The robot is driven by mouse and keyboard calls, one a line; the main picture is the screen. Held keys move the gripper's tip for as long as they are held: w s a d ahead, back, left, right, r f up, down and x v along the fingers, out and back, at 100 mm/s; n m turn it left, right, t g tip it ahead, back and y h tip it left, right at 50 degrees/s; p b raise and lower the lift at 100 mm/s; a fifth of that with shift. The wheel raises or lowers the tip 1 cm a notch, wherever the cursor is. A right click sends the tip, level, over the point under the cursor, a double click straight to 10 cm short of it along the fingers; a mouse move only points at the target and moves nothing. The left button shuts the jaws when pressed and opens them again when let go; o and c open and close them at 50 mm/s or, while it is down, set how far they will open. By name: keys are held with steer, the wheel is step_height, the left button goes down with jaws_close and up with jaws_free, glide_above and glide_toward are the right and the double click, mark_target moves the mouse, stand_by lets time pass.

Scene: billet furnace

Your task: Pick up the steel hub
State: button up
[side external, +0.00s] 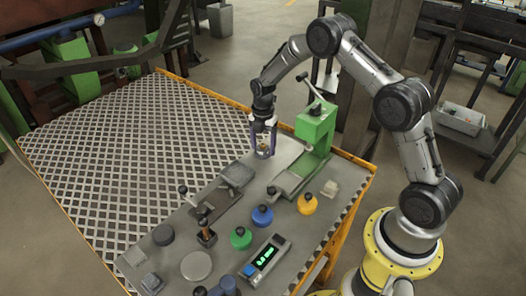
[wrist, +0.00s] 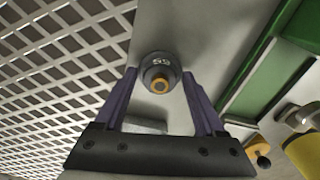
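My gripper (wrist: 160,76) looks open, with one finger on each side of the hub. I cannot tell for sure whether either fingertip touches it. In the side view my gripper (side external: 263,153) points down over the metal plate beside the green press. The hub is small there and mostly hidden by the fingers.
The green press (side external: 315,128) stands close on the right of my gripper. Orange (side external: 307,204), blue (side external: 262,216) and green (side external: 241,238) knobbed pieces, a scale with a lit display (side external: 266,256) and a grey disc (side external: 196,265) are nearer the front. The grating (side external: 140,150) at left is clear.

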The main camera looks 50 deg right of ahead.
steer(key=c, duration=0.9)
steer(key=shift+r, duration=0.1)
jaws_close()
steer(key=shift+w, duration=0.1)
